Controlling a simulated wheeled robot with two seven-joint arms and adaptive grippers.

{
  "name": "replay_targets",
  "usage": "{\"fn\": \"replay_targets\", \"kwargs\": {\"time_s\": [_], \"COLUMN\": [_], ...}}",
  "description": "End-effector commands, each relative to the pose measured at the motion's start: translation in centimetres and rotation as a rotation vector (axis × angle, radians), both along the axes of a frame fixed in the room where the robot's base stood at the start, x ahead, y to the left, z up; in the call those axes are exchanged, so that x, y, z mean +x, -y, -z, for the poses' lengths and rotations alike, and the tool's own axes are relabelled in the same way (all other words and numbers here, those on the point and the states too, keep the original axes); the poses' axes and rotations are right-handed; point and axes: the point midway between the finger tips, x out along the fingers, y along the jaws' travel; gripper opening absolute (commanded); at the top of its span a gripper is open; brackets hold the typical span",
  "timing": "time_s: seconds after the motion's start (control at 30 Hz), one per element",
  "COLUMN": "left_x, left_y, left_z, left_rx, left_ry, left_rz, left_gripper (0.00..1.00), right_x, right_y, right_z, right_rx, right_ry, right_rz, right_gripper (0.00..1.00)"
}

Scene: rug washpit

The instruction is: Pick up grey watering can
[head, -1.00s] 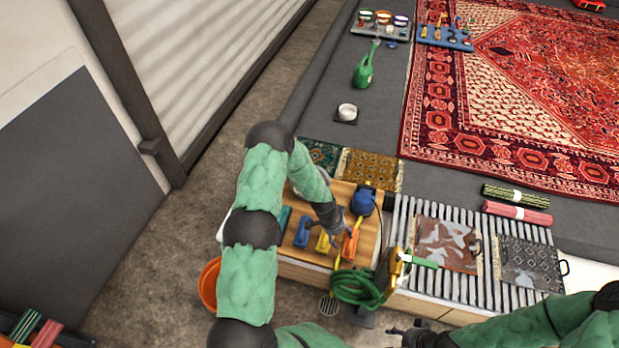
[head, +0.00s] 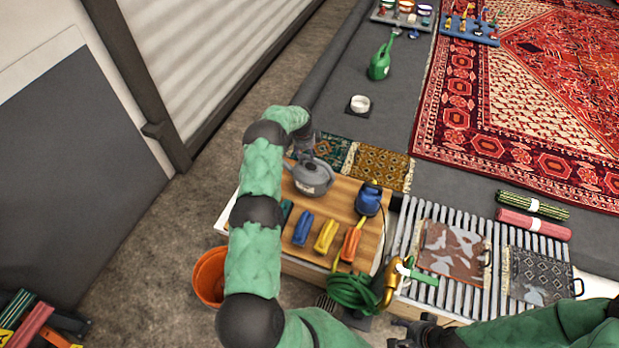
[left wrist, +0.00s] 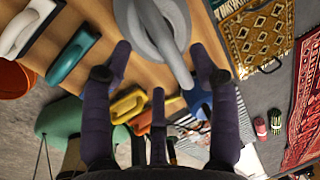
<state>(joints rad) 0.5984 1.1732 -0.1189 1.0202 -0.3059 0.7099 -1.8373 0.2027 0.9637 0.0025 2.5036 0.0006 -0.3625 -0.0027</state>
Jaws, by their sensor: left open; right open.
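The grey watering can (head: 312,179) stands on the wooden board (head: 345,205) near its far left corner. My left gripper (head: 304,146) is at the can's far side in the head view, partly hidden by its own arm. My right gripper (head: 408,332) is open and empty at the bottom of the head view, away from the can.
Blue (head: 303,229), yellow (head: 326,236) and orange (head: 350,244) brushes lie on the board, near a blue pump (head: 369,198). A green hose coil (head: 352,292) hangs at the front. An orange bucket (head: 209,277) stands left. A slatted rack (head: 402,240) is to the right.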

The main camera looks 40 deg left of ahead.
Motion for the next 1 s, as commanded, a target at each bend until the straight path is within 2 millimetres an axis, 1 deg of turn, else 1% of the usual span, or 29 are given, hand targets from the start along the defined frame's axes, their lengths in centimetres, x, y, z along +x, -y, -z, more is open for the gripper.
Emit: {"fn": "replay_targets", "kwargs": {"time_s": [0.03, 0.27, 0.5, 0.6, 0.7, 0.93, 0.97, 1.0], "left_x": [0.1, 0.4, 0.9, 1.1, 1.2, 1.3, 1.2, 1.3], "left_y": [-0.1, -0.2, -0.5, -0.6, -0.6, -0.6, -0.6, -0.6], "left_z": [0.7, 1.9, 5.1, 6.0, 6.4, 6.3, 6.3, 6.3], "left_rx": [0.000, 0.000, -0.001, 0.000, 0.000, 0.000, -0.001, -0.001], "left_ry": [0.001, 0.002, 0.001, 0.002, 0.003, 0.003, 0.003, 0.003], "left_rz": [-0.001, -0.002, -0.001, -0.001, -0.001, -0.001, -0.001, -0.001], "left_gripper": [0.60, 0.60, 0.60, 0.60, 0.60, 0.60, 0.55, 0.43], "right_x": [0.0, 0.0, 0.0, 0.0, 0.0, 0.0, 0.0, 0.0], "right_y": [0.0, 0.0, 0.0, 0.0, 0.0, 0.0, 0.0, 0.0], "right_z": [0.4, 1.0, 3.1, 3.5, 3.7, 3.6, 3.6, 3.6], "right_rx": [0.000, 0.000, 0.000, 0.000, 0.000, 0.000, 0.000, 0.000], "right_ry": [0.000, 0.000, 0.000, 0.000, 0.000, 0.001, 0.001, 0.001], "right_rz": [0.000, 0.000, 0.000, 0.000, 0.000, 0.000, 0.000, 0.000], "right_gripper": [0.57, 0.57, 0.57, 0.57, 0.57, 0.57, 0.57, 0.57]}}
